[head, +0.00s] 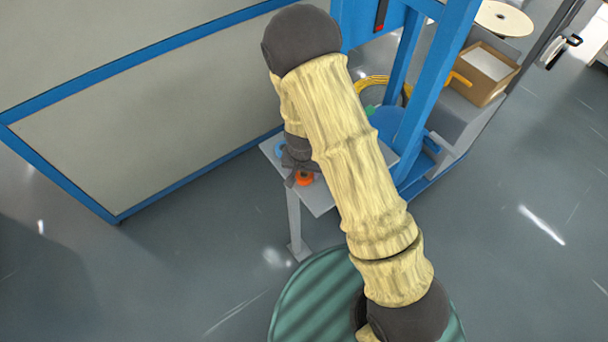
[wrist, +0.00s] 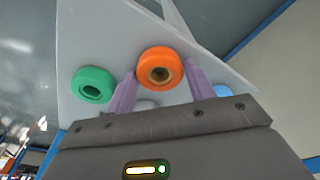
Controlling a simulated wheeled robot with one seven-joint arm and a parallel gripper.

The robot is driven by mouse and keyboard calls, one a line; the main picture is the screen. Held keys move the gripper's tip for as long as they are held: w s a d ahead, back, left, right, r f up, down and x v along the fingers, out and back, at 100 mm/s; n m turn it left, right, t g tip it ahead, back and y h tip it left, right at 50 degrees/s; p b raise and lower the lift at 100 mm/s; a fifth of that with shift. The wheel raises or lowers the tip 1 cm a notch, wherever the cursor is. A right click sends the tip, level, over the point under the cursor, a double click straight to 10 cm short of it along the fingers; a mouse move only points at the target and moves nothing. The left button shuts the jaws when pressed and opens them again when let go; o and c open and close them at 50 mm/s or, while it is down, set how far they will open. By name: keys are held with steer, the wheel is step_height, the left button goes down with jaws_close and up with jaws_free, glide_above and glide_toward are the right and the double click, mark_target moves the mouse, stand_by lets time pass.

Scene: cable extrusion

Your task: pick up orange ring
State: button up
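The orange ring (wrist: 160,54) lies on a light grey table (wrist: 105,40) in the wrist view, with a tan inner rim around its dark hole. The ring also shows in the head view (head: 304,179), partly covered by my gripper. My gripper (wrist: 160,72) is open, with one purple finger on each side of the ring. Whether the fingers touch the ring I cannot tell. In the head view my dark gripper (head: 294,178) is low at the table's left part, and its fingertips are hard to make out.
A green ring (wrist: 93,73) lies to the left of the orange ring. A blue ring (wrist: 222,90) lies to the right, partly hidden by my gripper. A whitish round thing (wrist: 147,103) shows between the fingers. A blue frame (head: 432,80) stands right of the table.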

steer(key=c, duration=0.5)
steer(key=shift+r, duration=0.1)
step_height(320, 180, up, 10)
steer(key=p, duration=0.1)
stand_by(0.5)
